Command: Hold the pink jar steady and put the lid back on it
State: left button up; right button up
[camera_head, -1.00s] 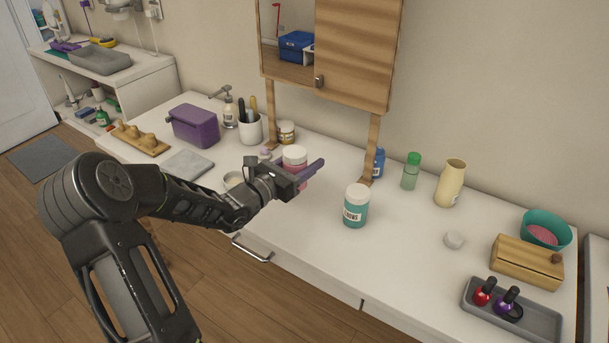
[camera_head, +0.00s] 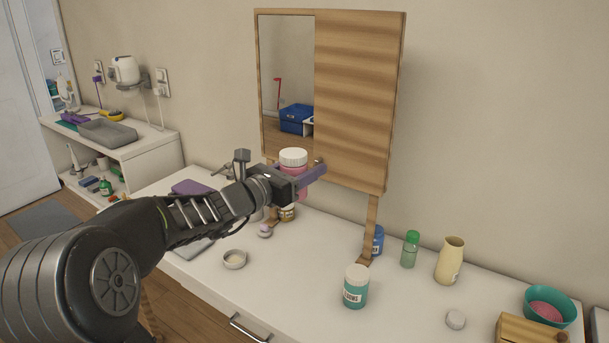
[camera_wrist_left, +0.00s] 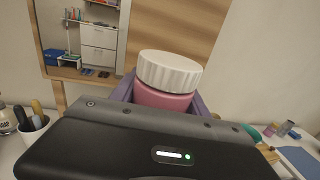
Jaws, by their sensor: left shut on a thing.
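The pink jar (camera_head: 302,192) is held up above the counter, in front of the mirror cabinet's lower edge. It looks upright, and a ribbed white lid (camera_head: 293,156) sits on its top. My left gripper (camera_head: 304,178) is shut around the jar's side, below the lid. In the left wrist view the pink body (camera_wrist_left: 160,98) shows between the purple-grey fingers, with the white lid (camera_wrist_left: 170,72) over it; the jar's lower part is hidden by the gripper. My right gripper is not in view.
A teal jar with a white lid (camera_head: 356,287) stands on the counter (camera_head: 290,285). A small round dish (camera_head: 234,259) and a white round piece (camera_head: 456,319) lie nearby. Bottles stand at the back right. The wooden mirror cabinet (camera_head: 350,100) is close behind the held jar.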

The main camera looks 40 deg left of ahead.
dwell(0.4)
pick_arm(q)
jog(key=o, duration=1.1)
jog(key=shift+c, duration=0.2)
grip_shut()
